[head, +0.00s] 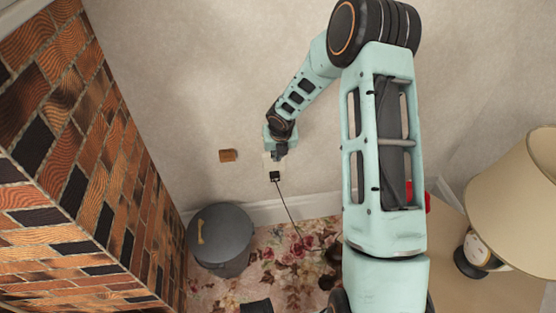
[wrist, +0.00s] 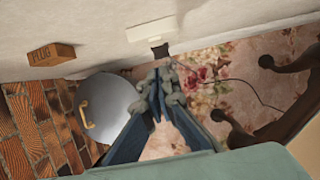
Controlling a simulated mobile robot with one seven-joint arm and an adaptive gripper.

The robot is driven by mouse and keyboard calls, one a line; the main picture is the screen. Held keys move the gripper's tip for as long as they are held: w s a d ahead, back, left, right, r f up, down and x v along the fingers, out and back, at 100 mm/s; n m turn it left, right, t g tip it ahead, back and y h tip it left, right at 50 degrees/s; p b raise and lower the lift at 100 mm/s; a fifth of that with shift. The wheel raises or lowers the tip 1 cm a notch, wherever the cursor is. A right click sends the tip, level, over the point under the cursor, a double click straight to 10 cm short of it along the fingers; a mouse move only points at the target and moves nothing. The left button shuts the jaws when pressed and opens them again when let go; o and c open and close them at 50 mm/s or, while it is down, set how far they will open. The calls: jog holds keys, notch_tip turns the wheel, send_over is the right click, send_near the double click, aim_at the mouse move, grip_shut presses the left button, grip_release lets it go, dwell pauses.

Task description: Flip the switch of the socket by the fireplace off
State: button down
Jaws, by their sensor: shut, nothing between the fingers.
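A white socket plate (wrist: 150,28) is on the pale wall in the wrist view, with a black plug (wrist: 160,51) at its lower edge. In the head view the socket (head: 267,164) is partly hidden by my gripper (head: 279,156), and the black plug (head: 275,176) shows just below, with a dark cable hanging from it. My gripper also shows in the wrist view (wrist: 158,80); its fingers are together and empty, and appear just below the plug in that picture. I cannot tell whether they touch anything. The switch's position is too small to tell.
A wooden block marked PLUG (wrist: 52,54) is on the wall left of the socket. A grey lidded bin (head: 221,238) stands below, near the brick fireplace (head: 75,150). A lamp (head: 515,190) stands on a table (head: 500,290) at right. Floral carpet (head: 280,255) lies below.

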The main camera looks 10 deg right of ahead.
jog(key=r, duration=0.2)
jog(key=r+p, duration=0.1)
jog(key=r, duration=0.1)
jog(key=shift+s, duration=0.25)
